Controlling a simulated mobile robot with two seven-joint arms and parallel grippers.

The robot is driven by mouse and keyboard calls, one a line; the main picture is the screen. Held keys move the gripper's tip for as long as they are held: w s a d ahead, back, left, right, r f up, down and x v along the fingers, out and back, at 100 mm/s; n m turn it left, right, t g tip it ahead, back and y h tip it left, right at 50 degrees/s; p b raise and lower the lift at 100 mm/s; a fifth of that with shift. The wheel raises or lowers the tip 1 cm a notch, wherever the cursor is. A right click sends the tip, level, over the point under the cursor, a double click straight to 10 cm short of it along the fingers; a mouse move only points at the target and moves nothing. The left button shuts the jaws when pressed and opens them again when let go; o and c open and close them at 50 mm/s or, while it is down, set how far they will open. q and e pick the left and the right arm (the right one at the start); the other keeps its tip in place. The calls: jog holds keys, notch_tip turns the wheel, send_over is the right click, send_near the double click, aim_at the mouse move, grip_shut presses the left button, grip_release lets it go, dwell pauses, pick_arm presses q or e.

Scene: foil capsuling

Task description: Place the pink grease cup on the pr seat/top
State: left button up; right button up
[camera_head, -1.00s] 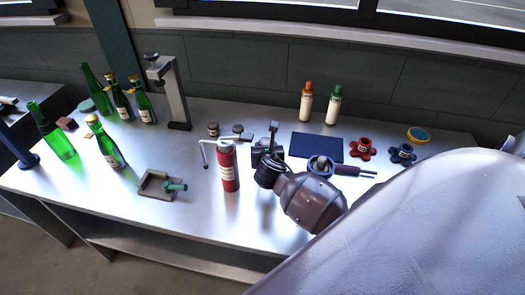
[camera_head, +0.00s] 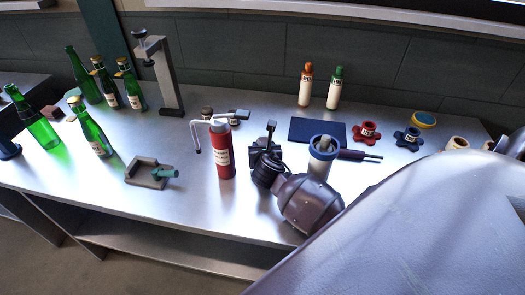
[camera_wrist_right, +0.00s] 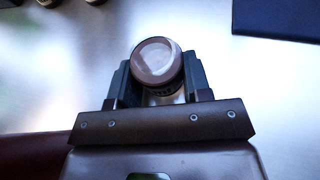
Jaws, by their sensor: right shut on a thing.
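My right gripper (camera_head: 268,145) stands over the middle of the table, just right of a red cylinder. In the right wrist view, the gripper (camera_wrist_right: 158,80) is shut on a round cup (camera_wrist_right: 156,58) with a pinkish-brown face, which I take to be the pink grease cup. Its face points toward the wrist camera. In the head view I cannot make the cup out at the dark gripper. No seat marked "pr" can be told for sure. A grey upright stand (camera_head: 160,75) with a top screw is at the back left. My left gripper is out of view.
The red cylinder (camera_head: 221,150) with a bent pipe stands close left of the gripper. Green bottles (camera_head: 98,135) and a grey bracket (camera_head: 145,172) are left.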

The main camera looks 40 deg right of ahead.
jog(key=shift+r, duration=0.1)
dwell(0.3)
jog(key=o, duration=1)
jog(key=shift+o, duration=0.2)
